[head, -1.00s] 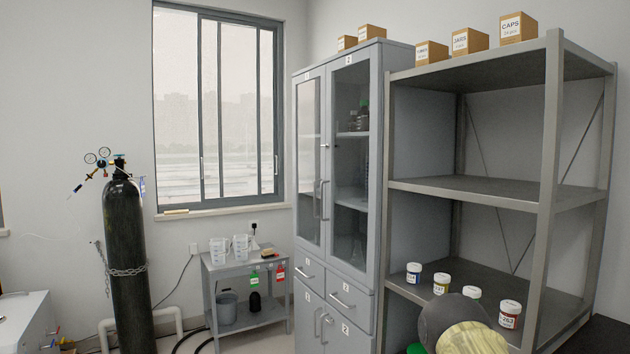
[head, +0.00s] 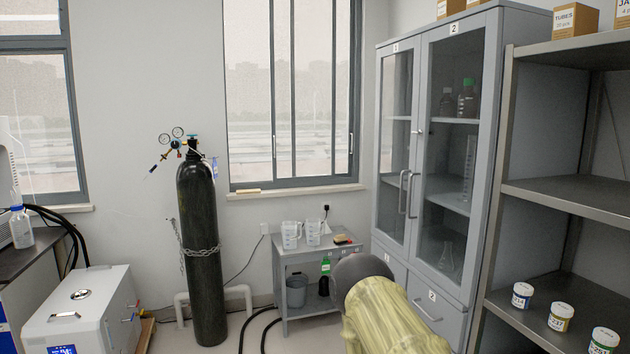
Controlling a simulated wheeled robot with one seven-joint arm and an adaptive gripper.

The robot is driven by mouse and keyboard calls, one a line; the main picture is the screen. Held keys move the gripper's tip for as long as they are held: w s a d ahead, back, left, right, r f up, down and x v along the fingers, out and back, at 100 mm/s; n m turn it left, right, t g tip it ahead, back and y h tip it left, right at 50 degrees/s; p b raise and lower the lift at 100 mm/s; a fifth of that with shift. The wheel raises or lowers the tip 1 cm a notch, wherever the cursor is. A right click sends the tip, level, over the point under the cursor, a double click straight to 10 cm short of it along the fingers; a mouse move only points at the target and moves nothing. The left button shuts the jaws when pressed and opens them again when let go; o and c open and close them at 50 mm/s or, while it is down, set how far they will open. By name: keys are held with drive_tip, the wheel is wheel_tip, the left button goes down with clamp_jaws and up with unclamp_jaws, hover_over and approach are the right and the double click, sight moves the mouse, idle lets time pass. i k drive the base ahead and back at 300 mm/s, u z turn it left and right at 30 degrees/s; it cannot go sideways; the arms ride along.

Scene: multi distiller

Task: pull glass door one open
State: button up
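The grey cabinet stands right of centre with two tall glass doors, both shut. Glass door one (head: 394,140), labelled 1, is the left, narrower-looking door, with a vertical bar handle (head: 403,193) near its right edge. Glass door two (head: 453,150), labelled 2, is beside it with its own handle (head: 412,196). Bottles and glassware show on shelves behind the glass. Part of my arm shows at the bottom, in front of the cabinet's lower drawers. My gripper's fingers are not in view.
A grey open shelf rack (head: 560,200) with small jars stands right of the cabinet. A small side table (head: 290,255) with beakers is left of it. A chained black gas cylinder (head: 201,260) and a white machine (head: 85,312) stand further left.

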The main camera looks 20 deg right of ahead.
sight(398, 64)
drive_tip(key=u, duration=0.4)
drive_tip(key=i, duration=1.4)
drive_tip(key=z, duration=0.6)
drive_tip(key=i, duration=0.75)
drive_tip(key=z, duration=0.5)
